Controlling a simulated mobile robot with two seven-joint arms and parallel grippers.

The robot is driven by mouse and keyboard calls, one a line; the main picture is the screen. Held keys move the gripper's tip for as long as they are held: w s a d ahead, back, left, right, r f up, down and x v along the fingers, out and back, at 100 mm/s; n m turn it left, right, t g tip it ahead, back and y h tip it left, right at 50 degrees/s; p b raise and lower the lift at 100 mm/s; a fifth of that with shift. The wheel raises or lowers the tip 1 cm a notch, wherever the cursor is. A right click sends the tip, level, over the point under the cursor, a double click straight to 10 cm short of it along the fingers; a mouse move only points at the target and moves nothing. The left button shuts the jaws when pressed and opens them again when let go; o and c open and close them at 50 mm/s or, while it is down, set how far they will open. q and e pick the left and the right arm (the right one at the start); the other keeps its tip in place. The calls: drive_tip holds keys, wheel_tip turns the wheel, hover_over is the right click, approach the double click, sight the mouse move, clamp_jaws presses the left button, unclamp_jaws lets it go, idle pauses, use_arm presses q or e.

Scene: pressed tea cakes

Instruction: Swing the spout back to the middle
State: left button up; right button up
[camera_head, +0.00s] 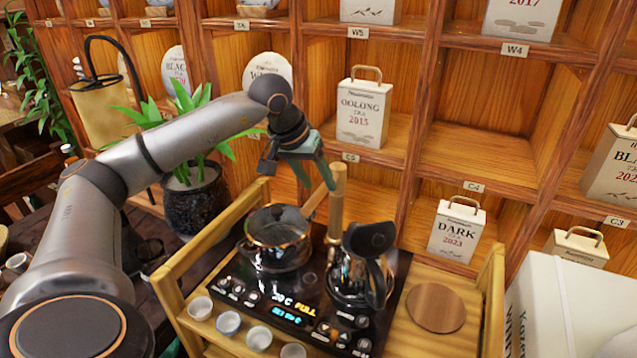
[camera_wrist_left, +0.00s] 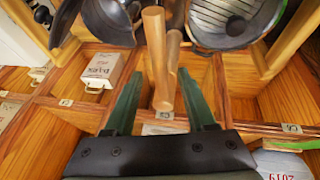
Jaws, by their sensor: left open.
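The upright wooden post of the spout (camera_head: 338,205) stands at the back of the dark tea panel, between the glass pot and the kettle. My right gripper is out of view.
Small cups (camera_head: 228,322) line the front edge. A round wooden board (camera_head: 436,307) lies at right. Shelves (camera_head: 480,150) with tea boxes rise behind.

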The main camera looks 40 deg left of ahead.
use_arm(q)
drive_tip(key=v, duration=1.1)
drive_tip(key=shift+s, duration=0.1)
